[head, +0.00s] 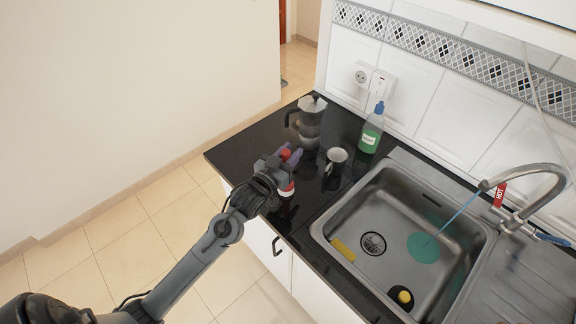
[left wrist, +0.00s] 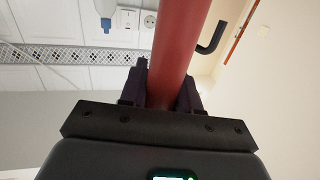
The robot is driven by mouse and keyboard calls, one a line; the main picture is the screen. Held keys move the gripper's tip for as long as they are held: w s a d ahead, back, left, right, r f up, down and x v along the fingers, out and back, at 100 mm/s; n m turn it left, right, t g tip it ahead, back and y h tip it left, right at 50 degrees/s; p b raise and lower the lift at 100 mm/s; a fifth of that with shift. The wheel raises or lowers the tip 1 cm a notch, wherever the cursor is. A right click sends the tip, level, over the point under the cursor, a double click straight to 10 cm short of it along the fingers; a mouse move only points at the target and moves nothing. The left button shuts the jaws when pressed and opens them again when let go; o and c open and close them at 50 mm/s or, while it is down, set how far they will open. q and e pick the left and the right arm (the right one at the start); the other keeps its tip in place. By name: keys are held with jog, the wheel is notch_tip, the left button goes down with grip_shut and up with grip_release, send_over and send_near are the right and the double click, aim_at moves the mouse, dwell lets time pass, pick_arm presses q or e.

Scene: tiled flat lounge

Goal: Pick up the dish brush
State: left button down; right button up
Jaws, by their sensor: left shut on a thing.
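The dish brush (head: 287,187) has a red shaft and a white lower end, and is roughly upright over the near left part of the dark counter. My left gripper (head: 287,161) is shut on its red shaft, with red showing above and below the fingers. In the left wrist view the thick red shaft (left wrist: 180,50) runs up between the two dark fingertips of my left gripper (left wrist: 161,88). The fingers hide its middle. I cannot tell whether its lower end touches the counter. My right gripper is not in view.
A moka pot (head: 308,124) stands just behind the left gripper, and a dark mug (head: 336,161) close to its right. A green soap bottle (head: 371,133) stands by the wall. The steel sink (head: 398,187) holds a yellow piece (head: 343,249), a teal disc (head: 423,248) and a black-and-yellow item (head: 402,297).

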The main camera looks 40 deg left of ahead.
pick_arm(q)
jog(key=w+d+r+p, duration=0.2)
jog(key=w+d+r, duration=0.1)
jog(key=d+r, duration=0.8)
jog(key=shift+d, duration=0.15)
dwell(1.2)
